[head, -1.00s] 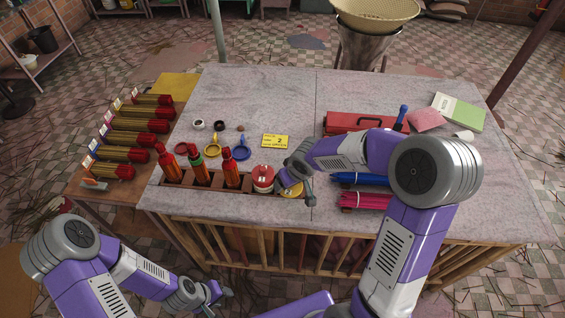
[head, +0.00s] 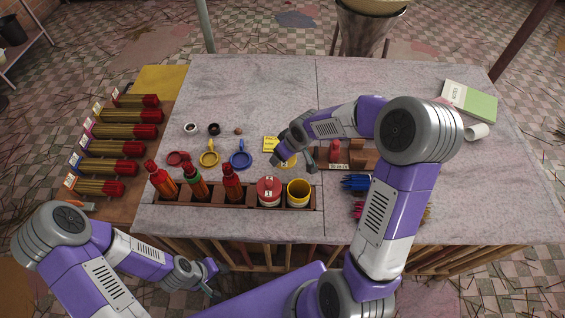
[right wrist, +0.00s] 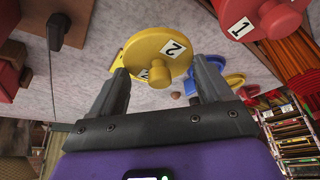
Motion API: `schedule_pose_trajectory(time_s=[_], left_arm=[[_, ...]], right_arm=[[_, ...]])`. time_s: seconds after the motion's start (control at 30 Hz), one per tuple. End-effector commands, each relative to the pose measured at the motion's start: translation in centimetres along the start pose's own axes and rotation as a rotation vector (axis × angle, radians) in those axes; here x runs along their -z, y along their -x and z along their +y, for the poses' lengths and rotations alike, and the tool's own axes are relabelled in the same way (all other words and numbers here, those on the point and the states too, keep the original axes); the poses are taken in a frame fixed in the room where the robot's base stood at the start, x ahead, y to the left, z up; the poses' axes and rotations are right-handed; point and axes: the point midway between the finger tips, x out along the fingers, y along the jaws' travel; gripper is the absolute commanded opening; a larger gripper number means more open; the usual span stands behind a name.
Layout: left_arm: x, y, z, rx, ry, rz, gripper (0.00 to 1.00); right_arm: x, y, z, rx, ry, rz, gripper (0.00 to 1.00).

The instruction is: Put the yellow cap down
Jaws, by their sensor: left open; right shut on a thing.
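The yellow cap (right wrist: 150,45), marked 2, is held between the fingers of my right gripper (right wrist: 163,78) in the right wrist view. In the head view the right gripper (head: 292,155) hides most of the cap. It is behind the open yellow container (head: 299,193), which sits upright in the rack's right end. I cannot tell whether the cap touches the tabletop. My left gripper (head: 212,276) is open and empty, low in front of the table.
The rack (head: 215,201) also holds several red-topped bottles and a red-capped container (head: 269,190). Red (head: 178,158), mustard (head: 209,155) and blue (head: 240,155) pieces lie behind it. A yellow card (head: 270,144) is beside the right gripper. The table's back left is clear.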

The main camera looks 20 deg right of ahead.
Motion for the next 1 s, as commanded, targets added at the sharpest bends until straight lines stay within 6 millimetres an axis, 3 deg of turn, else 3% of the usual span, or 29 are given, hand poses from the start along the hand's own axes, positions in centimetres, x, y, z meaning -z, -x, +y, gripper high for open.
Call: schedule_pose_trajectory(time_s=[0.1,0.27,0.5,0.9,0.93,1.0], left_arm=[[0.0,-0.6,-0.3,0.0,0.0,-0.001,0.43],[0.0,-0.8,-0.3,0.0,0.0,0.0,0.43],[0.1,-1.8,-0.7,0.0,0.0,0.0,0.43],[0.1,-2.2,-0.8,0.0,0.0,0.0,0.43],[0.1,-2.1,-0.8,0.0,0.0,0.0,0.43],[0.1,-2.0,-0.8,0.0,0.0,0.0,0.43]], right_arm=[[-0.8,-1.9,-0.1,0.001,0.001,0.0,0.5],[-1.2,-2.9,0.0,0.0,-0.001,0.0,0.5],[-2.4,-5.8,-0.1,0.002,0.001,-0.001,0.5],[-2.6,-6.3,0.0,0.0,-0.001,0.001,0.5],[-2.6,-6.2,0.0,0.0,-0.001,0.001,0.83],[-2.5,-6.1,0.0,0.0,-0.001,0.001,0.89]])
